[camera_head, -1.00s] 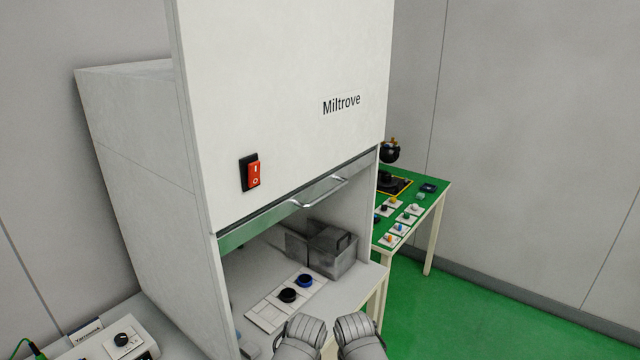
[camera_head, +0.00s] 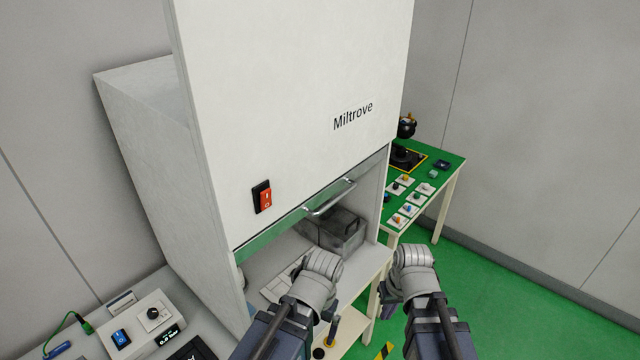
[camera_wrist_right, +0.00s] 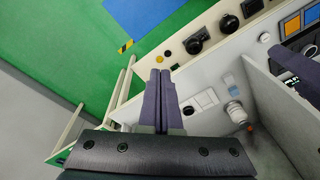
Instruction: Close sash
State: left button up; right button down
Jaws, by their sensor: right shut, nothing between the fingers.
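The white hood labelled Miltrove (camera_head: 300,90) fills the middle of the head view. Its sash (camera_head: 285,225) shows as a narrow strip under the front panel, with a bar handle (camera_head: 330,198) on it. The opening below the sash is open. My right gripper (camera_head: 390,290) is in front of the hood, right of and below the handle, apart from it. In the right wrist view its dark fingers (camera_wrist_right: 161,82) are together and empty.
A grey metal box (camera_head: 338,232) stands inside the hood. A red rocker switch (camera_head: 265,198) is on the front panel. A green-topped table (camera_head: 445,165) with small parts stands at the right. A white device (camera_head: 145,325) sits at lower left. Green floor is clear at right.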

notch_tip(320, 180, up, 7)
jog(key=w+a+n+t+y+p, duration=0.1)
jog(key=w+a+n+y+p, duration=0.1)
jog(key=w+p, duration=0.15)
jog(key=n+t+y+p, duration=0.1)
jog(key=n+t+y, duration=0.6)
jog(key=n+y, duration=0.1)
send_near(322, 211)
notch_tip(322, 211, up, 3)
jog(key=s, duration=0.2)
jog(key=b+x, duration=0.1)
jog(key=x, duration=0.3)
jog(key=b+x, duration=0.2)
jog(key=x, duration=0.3)
jog(key=shift+s+a+f, duration=0.15)
jog(key=shift+s+f, duration=0.05)
jog(key=shift+s, duration=0.1)
pick_arm(q)
jog(key=shift+r, duration=1.6)
pick_arm(e)
jog(key=shift+w+a+f, duration=0.15)
jog(key=shift+w+a, duration=0.25)
jog(key=shift+a, duration=0.2)
pick_arm(q)
jog(key=shift+f+b, duration=0.15)
jog(key=shift+b, duration=0.25)
pick_arm(e)
jog(key=shift+f, duration=0.15)
